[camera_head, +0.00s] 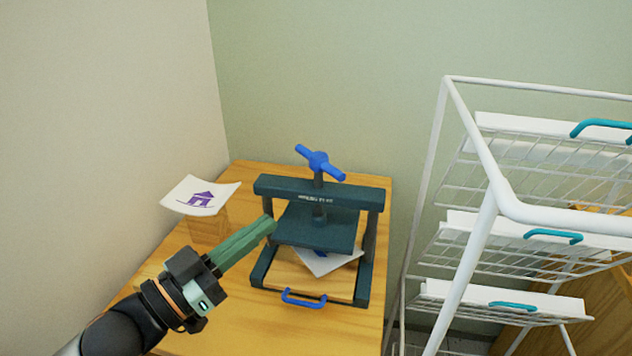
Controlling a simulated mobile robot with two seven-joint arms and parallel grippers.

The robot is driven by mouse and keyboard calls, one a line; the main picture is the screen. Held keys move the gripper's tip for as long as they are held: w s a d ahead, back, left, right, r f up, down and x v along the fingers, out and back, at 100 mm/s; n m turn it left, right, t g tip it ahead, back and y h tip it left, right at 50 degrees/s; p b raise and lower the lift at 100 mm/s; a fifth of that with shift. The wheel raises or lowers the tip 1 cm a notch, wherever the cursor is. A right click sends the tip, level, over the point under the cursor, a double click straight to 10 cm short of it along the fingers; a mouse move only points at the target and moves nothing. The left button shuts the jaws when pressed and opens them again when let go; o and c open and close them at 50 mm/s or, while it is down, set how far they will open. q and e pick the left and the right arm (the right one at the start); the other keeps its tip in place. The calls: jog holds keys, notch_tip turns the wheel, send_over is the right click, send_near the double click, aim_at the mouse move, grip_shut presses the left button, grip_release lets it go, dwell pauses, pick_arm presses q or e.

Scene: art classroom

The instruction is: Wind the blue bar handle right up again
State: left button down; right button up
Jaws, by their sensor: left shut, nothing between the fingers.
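The blue bar handle (319,162) sits on top of the screw of a dark teal press (305,190). The bar slants from upper left to lower right. The pressing plate (316,226) hangs below the crossbeam, above a wooden bed (285,272) with a blue pull handle (303,299) at its front. A white sheet with a blue mark (330,262) lies on the bed, partly under the plate. My left gripper (268,226) is shut and empty, its green fingers near the press's left side, below and left of the bar handle. My right gripper is not in view.
A white card with a purple house print (201,195) rests on a wooden block (209,228) at the left of the wooden table (232,318). A white wire rack (432,205) with several teal-handled trays stands close on the right. Walls close off the left and back.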

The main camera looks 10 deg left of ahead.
aim_at(330, 174)
pick_arm(q)
jog(key=p+x, duration=0.1)
jog(key=x, duration=0.9)
jog(key=shift+w+d+r, duration=0.1)
jog(key=shift+w+r, duration=0.05)
jog(key=shift+w, duration=0.05)
jog(key=shift+x, duration=0.85)
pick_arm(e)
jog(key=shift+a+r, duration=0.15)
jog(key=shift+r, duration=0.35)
pick_arm(q)
jog(key=shift+w+d+n+t+y+p, duration=0.15)
jog(key=shift+n+t+y+p, duration=0.25)
jog(key=shift+y, duration=0.4)
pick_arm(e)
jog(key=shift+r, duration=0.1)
pick_arm(q)
jog(key=shift+w+d+n+t+y+p, duration=0.3)
jog(key=shift+d+n+y+p, duration=0.15)
jog(key=shift+d+y+p, duration=0.25)
jog(key=shift+w+d+n+t+y+p, duration=0.35)
jog(key=shift+d+n+y+p, duration=0.15)
jog(key=shift+y+p, duration=0.3)
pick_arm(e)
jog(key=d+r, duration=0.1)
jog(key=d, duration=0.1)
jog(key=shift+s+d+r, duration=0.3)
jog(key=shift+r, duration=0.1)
